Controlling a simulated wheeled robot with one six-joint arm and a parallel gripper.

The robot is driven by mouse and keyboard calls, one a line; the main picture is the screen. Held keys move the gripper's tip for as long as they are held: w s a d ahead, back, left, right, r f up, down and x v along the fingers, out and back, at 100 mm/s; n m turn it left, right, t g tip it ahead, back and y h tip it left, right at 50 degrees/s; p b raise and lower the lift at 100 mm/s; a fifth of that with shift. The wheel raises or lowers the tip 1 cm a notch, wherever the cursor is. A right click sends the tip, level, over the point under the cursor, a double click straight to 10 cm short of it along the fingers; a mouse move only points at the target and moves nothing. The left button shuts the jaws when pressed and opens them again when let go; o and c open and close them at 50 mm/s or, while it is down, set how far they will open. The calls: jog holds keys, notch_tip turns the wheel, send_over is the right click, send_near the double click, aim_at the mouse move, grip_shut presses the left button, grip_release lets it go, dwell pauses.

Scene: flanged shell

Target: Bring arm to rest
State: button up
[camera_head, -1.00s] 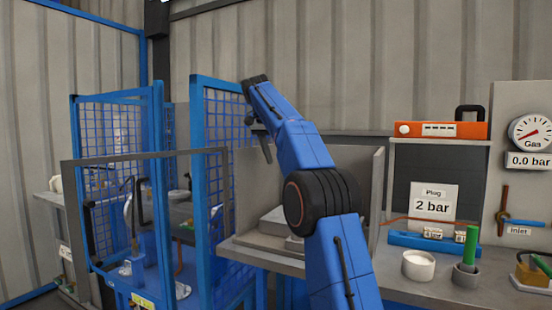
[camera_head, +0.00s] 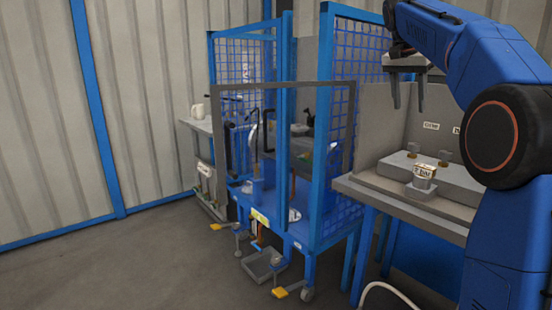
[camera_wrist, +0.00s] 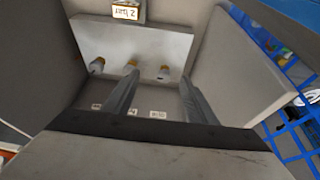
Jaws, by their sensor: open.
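My arm is blue with dark joints and reaches in from the right of the head view. My gripper (camera_head: 408,92) hangs from its end, fingers down, apart and empty. It is above the grey bench with raised back and side panels. In the wrist view my gripper's two fingers (camera_wrist: 158,92) also show apart with nothing between them. Beyond them is a pale block (camera_wrist: 130,45) with several small fittings and a label reading 2 bar.
A blue mesh-sided cage (camera_head: 330,150) on legs stands left of the grey bench (camera_head: 400,205). The grey block on the bench (camera_head: 450,180) bears fittings and a small labelled piece (camera_head: 424,172). A white hose lies below. Open floor (camera_head: 130,260) is at the left.

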jog(key=s+a+f+n+y, duration=0.1)
jog(key=s+a+f+n, duration=0.15)
jog(key=s+f, duration=0.4)
jog(key=s+a+f+n+t, duration=0.1)
jog(key=s+a+f+n, duration=0.15)
jog(key=s, duration=0.65)
jog(key=s+a+f+n+y, duration=0.1)
jog(key=s+a+f, duration=0.2)
jog(key=s+f, duration=0.35)
jog(key=s+a+f+n, duration=0.2)
jog(key=s+f, duration=0.8)
jog(key=s+a+f+n+t+y, duration=0.1)
jog(key=s+a+f+n, duration=0.1)
jog(key=s+f, duration=0.8)
jog(key=shift+s+f+n+y, duration=0.3)
jog(key=shift+s+f, duration=0.05)
jog(key=shift+f, duration=0.3)
jog(key=shift+r, duration=0.1)
